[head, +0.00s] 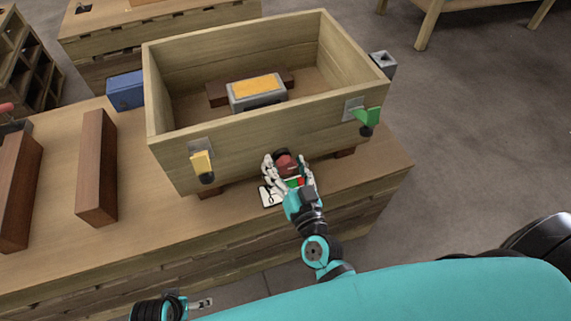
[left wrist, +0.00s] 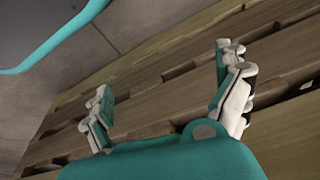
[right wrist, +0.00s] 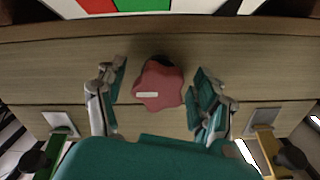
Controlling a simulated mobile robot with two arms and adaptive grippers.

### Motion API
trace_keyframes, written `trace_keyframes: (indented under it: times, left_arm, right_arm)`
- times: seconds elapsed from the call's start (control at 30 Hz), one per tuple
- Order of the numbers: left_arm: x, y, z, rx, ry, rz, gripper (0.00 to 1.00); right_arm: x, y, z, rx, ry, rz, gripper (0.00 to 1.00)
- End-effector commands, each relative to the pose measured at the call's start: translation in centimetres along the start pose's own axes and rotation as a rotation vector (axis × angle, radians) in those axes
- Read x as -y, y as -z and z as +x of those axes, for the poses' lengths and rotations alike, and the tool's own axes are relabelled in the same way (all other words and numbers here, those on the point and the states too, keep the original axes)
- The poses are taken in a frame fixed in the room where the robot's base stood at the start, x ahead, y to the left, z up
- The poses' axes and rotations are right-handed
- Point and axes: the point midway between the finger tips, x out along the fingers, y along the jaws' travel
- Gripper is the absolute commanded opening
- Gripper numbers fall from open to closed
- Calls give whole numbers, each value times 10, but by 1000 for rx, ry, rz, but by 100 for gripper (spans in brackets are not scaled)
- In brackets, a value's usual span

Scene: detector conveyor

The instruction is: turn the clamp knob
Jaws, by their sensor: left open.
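The clamp knob (head: 287,164) is a red, lobed knob on the front wall of a large wooden box. In the right wrist view the knob (right wrist: 158,86) has a pale mark on its face. My right gripper (head: 289,172) is at the knob, with one finger on each side. In the right wrist view the gripper (right wrist: 160,72) is open, with visible gaps between its fingers and the knob. My left gripper (left wrist: 163,70) is open and empty beside wooden slats. It shows only partly at the bottom of the head view (head: 202,303).
The open wooden box (head: 190,160) stands on a wooden bench (head: 140,215). A yellow latch (head: 202,163) and a green latch (head: 368,116) flank the knob. A grey block with an orange top (head: 257,86) sits inside. A blue box (head: 125,90) stands left.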

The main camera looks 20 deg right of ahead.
Motion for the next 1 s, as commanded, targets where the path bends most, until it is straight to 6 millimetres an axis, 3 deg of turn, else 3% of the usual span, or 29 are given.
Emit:
trace_keyframes:
  times: [0.07,0.43,0.73,1.0]
  left_arm:
    - [0,0,0,1,0,0,100]
    - [1,-1,1,3,1,0,100]
    - [1,-3,2,2,1,0,100]
    - [0,-24,36,31,-1,4,100]
  right_arm:
    - [0,0,0,0,0,0,60]
    - [0,0,0,-1,0,0,12]
    - [0,1,0,-2,-1,38,12]
    - [2,3,0,-2,1,199,12]
